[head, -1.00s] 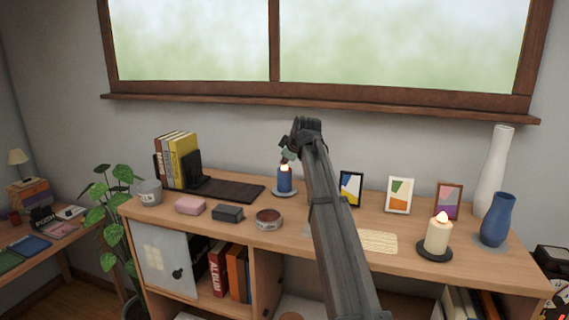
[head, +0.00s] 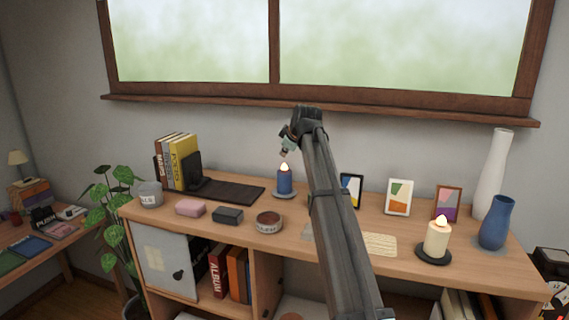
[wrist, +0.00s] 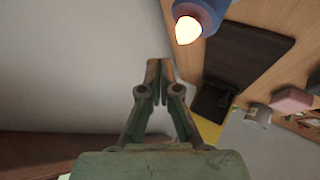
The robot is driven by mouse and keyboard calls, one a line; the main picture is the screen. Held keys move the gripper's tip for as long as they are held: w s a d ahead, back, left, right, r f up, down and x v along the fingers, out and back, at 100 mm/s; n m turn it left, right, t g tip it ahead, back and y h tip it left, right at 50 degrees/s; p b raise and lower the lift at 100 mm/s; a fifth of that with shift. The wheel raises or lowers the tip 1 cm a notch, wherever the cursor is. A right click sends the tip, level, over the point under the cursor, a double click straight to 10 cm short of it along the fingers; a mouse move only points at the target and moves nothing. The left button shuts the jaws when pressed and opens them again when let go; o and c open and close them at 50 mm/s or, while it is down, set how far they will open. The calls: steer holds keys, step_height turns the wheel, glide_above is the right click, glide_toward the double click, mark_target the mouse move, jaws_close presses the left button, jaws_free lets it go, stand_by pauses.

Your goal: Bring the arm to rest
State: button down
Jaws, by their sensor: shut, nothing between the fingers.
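My gripper (head: 284,154) is raised above the back of the sideboard, just above the lit blue candle (head: 285,180) in the head view. In the wrist view my gripper (wrist: 158,68) has its fingertips together with nothing between them. The blue candle's flame (wrist: 187,30) shows there just right of the fingertips, apart from them. My arm reaches up across the middle of the head view and hides part of the sideboard top.
The window sill (head: 400,112) juts out above. Open air lies between.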

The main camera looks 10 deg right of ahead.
steer(key=shift+r+p, duration=0.3)
steer(key=shift+r, duration=0.8)
steer(key=shift+a, duration=0.1)
